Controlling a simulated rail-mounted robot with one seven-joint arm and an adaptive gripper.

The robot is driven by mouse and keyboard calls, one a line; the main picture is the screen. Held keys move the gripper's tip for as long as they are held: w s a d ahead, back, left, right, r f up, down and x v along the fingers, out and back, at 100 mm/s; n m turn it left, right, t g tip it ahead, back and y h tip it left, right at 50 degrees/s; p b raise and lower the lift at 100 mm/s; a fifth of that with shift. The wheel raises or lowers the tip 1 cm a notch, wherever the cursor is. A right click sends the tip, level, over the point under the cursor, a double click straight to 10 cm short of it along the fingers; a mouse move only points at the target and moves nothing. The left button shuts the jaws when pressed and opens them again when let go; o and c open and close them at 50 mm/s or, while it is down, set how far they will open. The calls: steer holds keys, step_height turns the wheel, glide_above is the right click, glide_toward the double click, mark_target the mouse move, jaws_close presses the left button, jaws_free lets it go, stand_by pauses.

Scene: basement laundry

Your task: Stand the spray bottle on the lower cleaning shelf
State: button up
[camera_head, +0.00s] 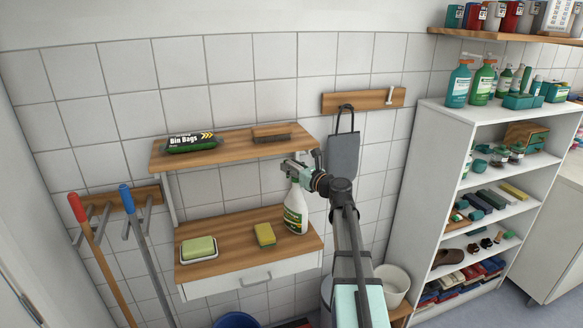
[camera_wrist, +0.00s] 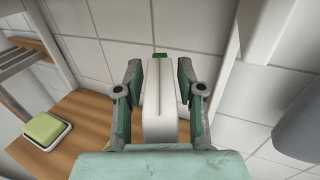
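The white spray bottle (camera_head: 295,212) with a green label is upright at the right end of the lower cleaning shelf (camera_head: 222,236). Its base appears at the board, but I cannot tell whether it touches. My gripper (camera_head: 303,174) is at its upper part, hiding some of the top.
A yellow-green sponge (camera_head: 265,234) and a soap dish (camera_head: 199,249) share the lower board. The upper shelf (camera_head: 226,150) holds a bin-bag roll (camera_head: 191,143) and a brown block (camera_head: 271,133). A grey dustpan (camera_head: 344,153) hangs close to my gripper. A white shelving unit (camera_head: 434,170) stands right.

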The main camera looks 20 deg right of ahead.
steer(key=shift+r, duration=0.1)
steer(key=b+v, duration=0.2)
steer(key=v, duration=1)
